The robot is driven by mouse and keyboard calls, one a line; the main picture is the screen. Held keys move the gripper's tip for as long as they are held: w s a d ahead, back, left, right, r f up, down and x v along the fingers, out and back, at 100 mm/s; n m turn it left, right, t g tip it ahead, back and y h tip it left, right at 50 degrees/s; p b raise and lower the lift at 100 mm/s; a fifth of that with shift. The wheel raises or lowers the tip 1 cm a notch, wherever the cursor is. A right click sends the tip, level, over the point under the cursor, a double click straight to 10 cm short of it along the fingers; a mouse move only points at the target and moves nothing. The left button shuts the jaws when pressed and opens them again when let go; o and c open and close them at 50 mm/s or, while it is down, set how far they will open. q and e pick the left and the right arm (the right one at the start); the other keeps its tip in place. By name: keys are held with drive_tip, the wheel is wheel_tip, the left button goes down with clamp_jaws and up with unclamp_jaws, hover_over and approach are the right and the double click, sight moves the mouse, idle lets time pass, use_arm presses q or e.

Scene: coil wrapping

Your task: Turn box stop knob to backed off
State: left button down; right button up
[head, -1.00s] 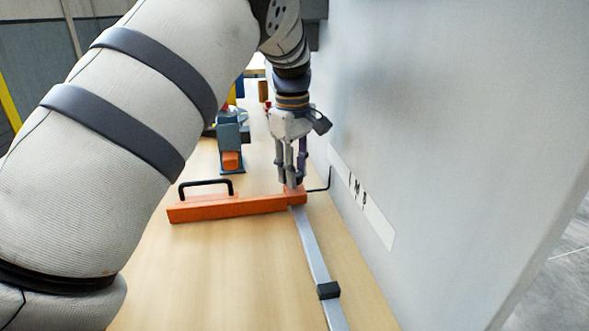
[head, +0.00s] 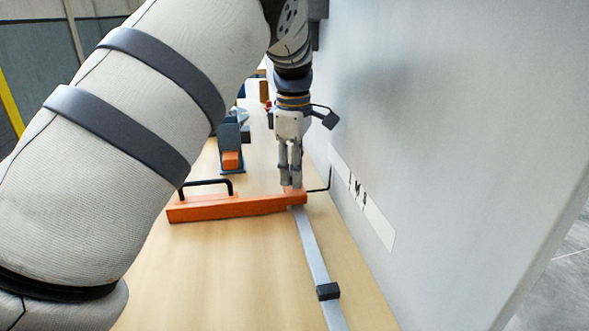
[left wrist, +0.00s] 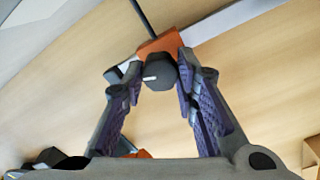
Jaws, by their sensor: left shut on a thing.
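The orange box stop (head: 240,207) lies across the table with a black handle on its left part, and its right end sits on a grey rail (head: 311,245). The dark knob (left wrist: 159,73) with a short white mark shows in the left wrist view, on top of the orange end block (left wrist: 163,43). The mark points to the left in that view. My left gripper (head: 291,183) points down over this right end and is shut on the knob, with a finger on each side. In the head view the fingers hide the knob. My right gripper is not in view.
A light wall panel (head: 450,110) with a lettered strip (head: 361,200) stands close on the right. A bent black rod (head: 325,183) sits between block and panel. A dark block (head: 328,291) is on the rail. A blue-grey device (head: 232,140) stands behind.

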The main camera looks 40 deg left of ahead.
use_arm(q)
drive_tip(key=shift+f, duration=0.2)
drive_tip(key=c, duration=1.2)
unclamp_jaws()
drive_tip(key=shift+c, duration=0.2)
drive_tip(key=shift+r, duration=0.15)
wheel_tip(320, 180, up, 7)
drive_tip(key=shift+s+r, duration=0.1)
drive_tip(key=shift+r, duration=0.05)
drive_tip(key=shift+c, duration=0.2)
